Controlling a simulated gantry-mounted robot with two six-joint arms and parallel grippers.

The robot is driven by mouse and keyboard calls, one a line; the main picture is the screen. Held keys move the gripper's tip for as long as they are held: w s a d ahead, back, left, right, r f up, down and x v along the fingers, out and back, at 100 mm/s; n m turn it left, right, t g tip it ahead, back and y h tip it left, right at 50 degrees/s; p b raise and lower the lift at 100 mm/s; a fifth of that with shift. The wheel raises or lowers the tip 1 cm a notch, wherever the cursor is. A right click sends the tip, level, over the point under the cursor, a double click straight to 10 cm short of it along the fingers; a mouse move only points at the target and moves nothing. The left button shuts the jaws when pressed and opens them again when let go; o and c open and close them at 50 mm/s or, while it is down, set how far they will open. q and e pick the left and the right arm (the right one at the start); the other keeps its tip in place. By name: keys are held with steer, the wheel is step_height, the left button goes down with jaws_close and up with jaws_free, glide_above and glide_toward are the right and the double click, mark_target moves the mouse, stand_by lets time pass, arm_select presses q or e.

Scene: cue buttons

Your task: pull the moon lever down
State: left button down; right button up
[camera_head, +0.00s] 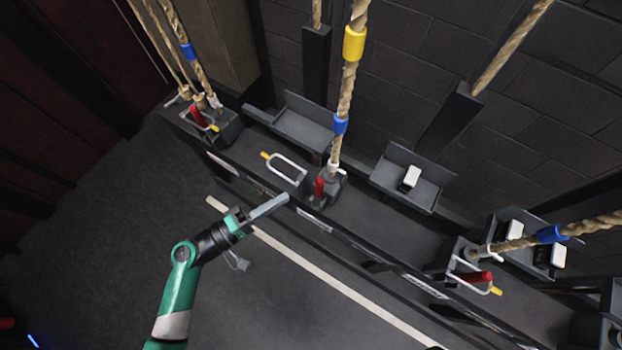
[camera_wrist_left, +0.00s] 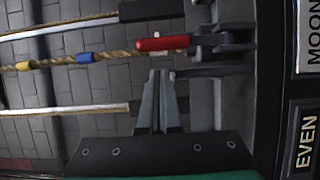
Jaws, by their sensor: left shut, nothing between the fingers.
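The moon lever has a red handle (camera_wrist_left: 162,43), which lies in line with the MOON label (camera_wrist_left: 314,38) in the left wrist view. In the head view the red handle (camera_head: 319,187) sits at the foot of the middle rope, on a dark base. My left gripper (camera_head: 286,198) is shut and empty, a little left of the handle. In the left wrist view its fingertips (camera_wrist_left: 160,74) are just beside the red handle, with a small gap seeming to show between them. My right gripper is not in view.
A white loop with a yellow tip (camera_head: 285,168) lies left of the lever. Other red-handled levers stand at the left (camera_head: 198,116) and right (camera_head: 474,278). An EVEN label (camera_wrist_left: 305,140) shows in the wrist view. Floor in front of the rail is clear.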

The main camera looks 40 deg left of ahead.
mark_target(319, 193)
arm_select(q)
steer(key=x, duration=0.9)
steer(key=shift+w, duration=0.2)
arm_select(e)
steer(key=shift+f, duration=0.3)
arm_select(q)
steer(key=shift+b, duration=0.35)
